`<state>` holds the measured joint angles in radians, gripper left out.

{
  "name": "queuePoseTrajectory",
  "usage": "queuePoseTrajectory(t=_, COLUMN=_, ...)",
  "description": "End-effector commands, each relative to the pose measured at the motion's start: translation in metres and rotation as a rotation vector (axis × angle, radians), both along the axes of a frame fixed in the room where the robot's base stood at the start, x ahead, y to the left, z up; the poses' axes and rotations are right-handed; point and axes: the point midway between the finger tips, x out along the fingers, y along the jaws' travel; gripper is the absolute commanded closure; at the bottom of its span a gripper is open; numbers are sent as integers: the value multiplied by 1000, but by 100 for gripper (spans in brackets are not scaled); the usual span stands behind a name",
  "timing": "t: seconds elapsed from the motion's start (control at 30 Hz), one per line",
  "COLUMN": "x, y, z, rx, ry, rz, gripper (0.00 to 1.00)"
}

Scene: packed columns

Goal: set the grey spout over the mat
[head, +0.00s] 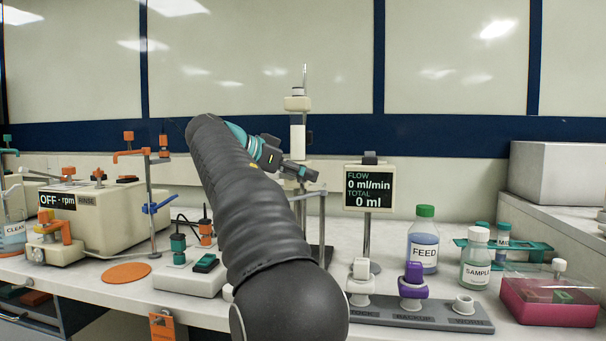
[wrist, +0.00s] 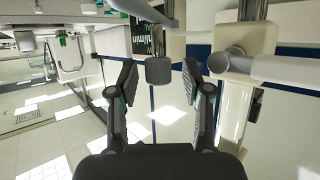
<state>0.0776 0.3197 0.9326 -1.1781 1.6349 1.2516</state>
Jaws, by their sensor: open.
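The grey spout (head: 309,193) appears to be the thin grey arm on the central column stand, partly hidden behind my arm. The round orange mat (head: 126,273) lies flat and bare on the bench at the left, well away from the spout.
A flow display (head: 368,188) reading 0 ml/min stands right of the column. A stand with orange and blue clamps (head: 150,190) rises behind the mat. A switch box (head: 190,277) sits between mat and arm. Bottles (head: 423,245) and a fitting rack (head: 420,314) fill the right.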

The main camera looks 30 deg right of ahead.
Motion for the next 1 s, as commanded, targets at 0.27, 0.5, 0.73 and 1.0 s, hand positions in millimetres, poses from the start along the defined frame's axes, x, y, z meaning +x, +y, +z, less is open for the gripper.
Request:
queuePoseTrajectory(t=0.27, x=2, y=38, z=15, rx=0, ry=-2, rz=2, gripper=51)
queuePoseTrajectory(t=0.5, x=2, y=82, z=33, rx=0, ry=-1, rz=3, gripper=51)
queuePoseTrajectory(t=0.73, x=2, y=103, z=43, rx=0, ry=-1, rz=-1, gripper=51)
queuePoseTrajectory(t=1.0, x=2, y=108, z=45, rx=0, ry=1, rz=-1, gripper=51)
